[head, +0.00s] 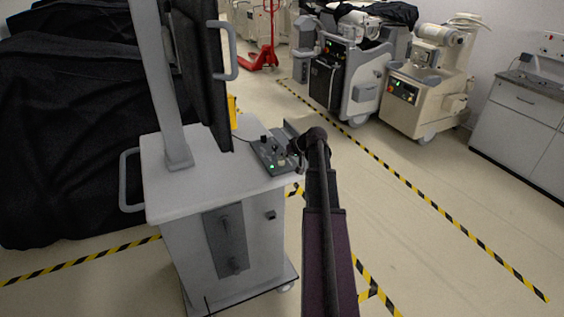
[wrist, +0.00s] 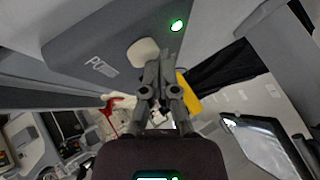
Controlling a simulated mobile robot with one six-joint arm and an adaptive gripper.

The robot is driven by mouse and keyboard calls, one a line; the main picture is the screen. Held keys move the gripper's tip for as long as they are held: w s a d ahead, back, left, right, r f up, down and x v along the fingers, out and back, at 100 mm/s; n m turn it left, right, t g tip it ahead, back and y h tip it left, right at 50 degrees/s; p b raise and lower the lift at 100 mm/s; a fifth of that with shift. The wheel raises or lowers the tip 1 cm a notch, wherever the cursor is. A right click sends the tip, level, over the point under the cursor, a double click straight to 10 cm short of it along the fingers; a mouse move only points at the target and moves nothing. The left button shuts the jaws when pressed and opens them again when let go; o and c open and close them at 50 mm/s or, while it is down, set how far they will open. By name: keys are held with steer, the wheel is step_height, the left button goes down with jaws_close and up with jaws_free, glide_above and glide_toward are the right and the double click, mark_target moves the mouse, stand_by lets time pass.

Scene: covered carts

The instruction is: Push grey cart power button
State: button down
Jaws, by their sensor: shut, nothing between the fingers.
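The grey cart (head: 228,182) stands left of centre in the head view, with a dark control panel (head: 266,150) on its top right corner. In the wrist view the panel (wrist: 95,42) fills the upper left. It carries a rounded cream button (wrist: 142,52), partly legible lettering starting with "P", and a lit green light (wrist: 177,25). The light also shows in the head view (head: 272,166). My gripper (wrist: 160,62) is shut and empty, its tips just beside the cream button and overlapping its edge in the picture. I cannot tell whether they touch.
A dark monitor (head: 203,70) on a pale column (head: 160,90) rises from the cart, left of the panel. A yellow object (head: 232,112) stands behind the panel. Black-covered equipment (head: 70,130) is at left. Other carts (head: 345,80) stand at the back. Floor (head: 430,245) at right is clear.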

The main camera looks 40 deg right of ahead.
steer(key=shift+f, duration=0.35)
steer(key=shift+r, duration=0.5)
steer(key=shift+p, duration=0.3)
step_height(320, 180, up, 6)
steer(key=p, duration=0.6)
stand_by(0.4)
stand_by(0.3)
